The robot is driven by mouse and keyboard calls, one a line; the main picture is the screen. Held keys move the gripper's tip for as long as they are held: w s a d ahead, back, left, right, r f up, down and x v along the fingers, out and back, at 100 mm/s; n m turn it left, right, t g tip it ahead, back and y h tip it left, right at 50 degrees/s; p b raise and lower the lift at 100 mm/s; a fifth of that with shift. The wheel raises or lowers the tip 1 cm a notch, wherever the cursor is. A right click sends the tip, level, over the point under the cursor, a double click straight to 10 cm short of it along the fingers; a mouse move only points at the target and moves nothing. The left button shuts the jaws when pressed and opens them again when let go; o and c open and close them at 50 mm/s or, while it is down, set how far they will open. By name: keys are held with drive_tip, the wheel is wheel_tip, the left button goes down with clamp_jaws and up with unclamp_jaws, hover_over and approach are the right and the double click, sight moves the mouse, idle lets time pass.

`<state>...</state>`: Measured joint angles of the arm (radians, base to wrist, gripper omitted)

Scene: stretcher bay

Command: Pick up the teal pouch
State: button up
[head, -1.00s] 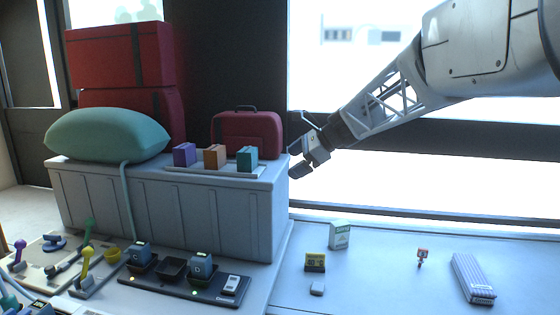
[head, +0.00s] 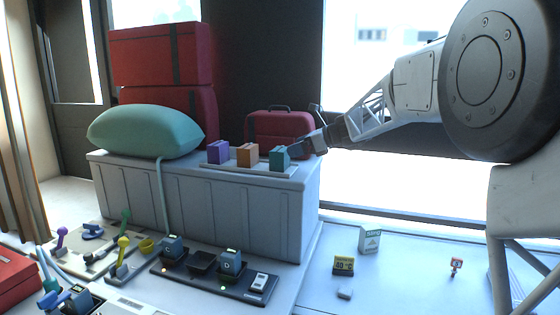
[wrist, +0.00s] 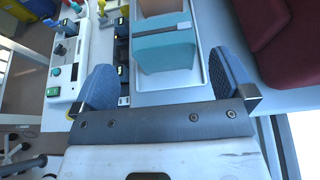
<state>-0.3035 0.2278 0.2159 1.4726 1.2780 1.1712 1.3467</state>
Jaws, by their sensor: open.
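The teal pouch (head: 278,158) stands upright at the right end of a row of three pouches on a shallow tray (head: 232,167) on the grey cabinet. The orange pouch (head: 247,155) is beside it and the purple pouch (head: 218,151) is at the left end. My gripper (head: 299,149) is just right of the teal pouch at about its height. In the wrist view, my gripper (wrist: 165,85) is open, its two blue-padded fingers apart. The teal pouch (wrist: 164,50) shows ahead between the finger lines, with a dark band over it. I see no contact.
A red case (head: 278,135) stands behind the tray, close to my gripper. A teal pillow (head: 146,132) lies on the cabinet's left part, with red cases (head: 160,55) stacked behind. A dark charging strip (head: 212,275) lies below, in front of the cabinet.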

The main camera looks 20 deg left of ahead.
sight(278, 152)
drive_tip(key=shift+a, duration=0.1)
drive_tip(key=shift+x, duration=1.2)
drive_tip(key=shift+a, duration=0.15)
drive_tip(key=shift+x, duration=2.5)
drive_tip(key=shift+w+r, duration=0.1)
drive_tip(key=shift+w, duration=0.05)
drive_tip(key=shift+c, duration=0.5)
drive_tip(key=c, duration=0.7)
